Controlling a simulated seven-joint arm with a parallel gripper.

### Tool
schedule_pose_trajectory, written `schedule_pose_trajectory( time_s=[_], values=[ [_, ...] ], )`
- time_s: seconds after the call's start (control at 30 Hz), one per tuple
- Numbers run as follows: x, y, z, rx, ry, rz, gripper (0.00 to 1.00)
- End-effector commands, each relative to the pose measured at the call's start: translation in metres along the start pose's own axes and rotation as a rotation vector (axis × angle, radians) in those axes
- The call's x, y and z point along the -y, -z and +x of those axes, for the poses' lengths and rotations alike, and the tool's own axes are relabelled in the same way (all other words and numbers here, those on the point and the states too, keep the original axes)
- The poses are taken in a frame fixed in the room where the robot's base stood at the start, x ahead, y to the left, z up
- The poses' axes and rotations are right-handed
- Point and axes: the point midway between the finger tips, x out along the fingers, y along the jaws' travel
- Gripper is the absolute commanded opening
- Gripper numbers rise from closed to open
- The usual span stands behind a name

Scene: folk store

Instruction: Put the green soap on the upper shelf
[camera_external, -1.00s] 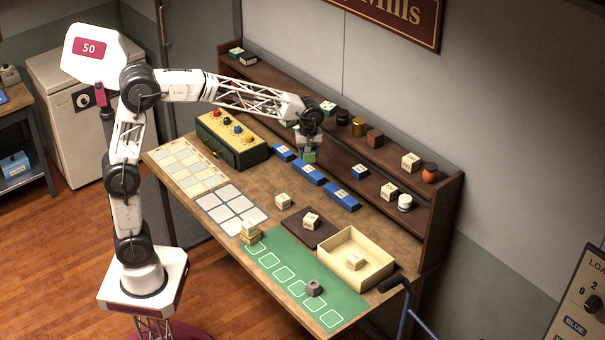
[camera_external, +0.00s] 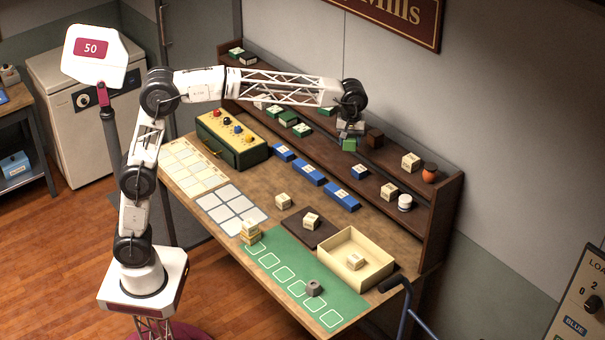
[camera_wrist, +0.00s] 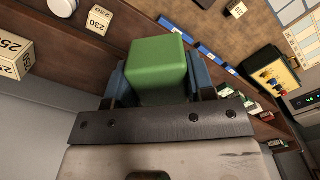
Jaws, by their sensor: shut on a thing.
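The green soap (camera_wrist: 158,68) is a green block held between my gripper's two fingers in the wrist view. In the external view the green soap (camera_external: 349,145) hangs under my gripper (camera_external: 350,134), which is shut on it. My gripper is beside the upper shelf (camera_external: 395,153) of the brown rack, close to a dark brown block (camera_external: 375,138). The soap looks held in front of or above the shelf edge; I cannot tell the exact gap. My wrist hides part of the upper shelf behind it.
The upper shelf also bears a cream block (camera_external: 411,162) and an orange jar (camera_external: 429,173) to the right. Blue trays (camera_external: 308,171) lie on the bench below.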

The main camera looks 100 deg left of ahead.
Motion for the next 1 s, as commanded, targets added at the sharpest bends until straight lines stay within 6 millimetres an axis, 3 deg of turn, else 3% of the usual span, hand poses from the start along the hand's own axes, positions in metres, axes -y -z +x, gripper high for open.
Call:
schedule_pose_trajectory(
  time_s=[0.57, 1.0],
  values=[
    [-0.005, 0.002, 0.001, 0.000, 0.000, -0.001, 0.24],
    [-0.047, 0.012, 0.006, 0.000, 0.001, -0.001, 0.24]
  ],
)
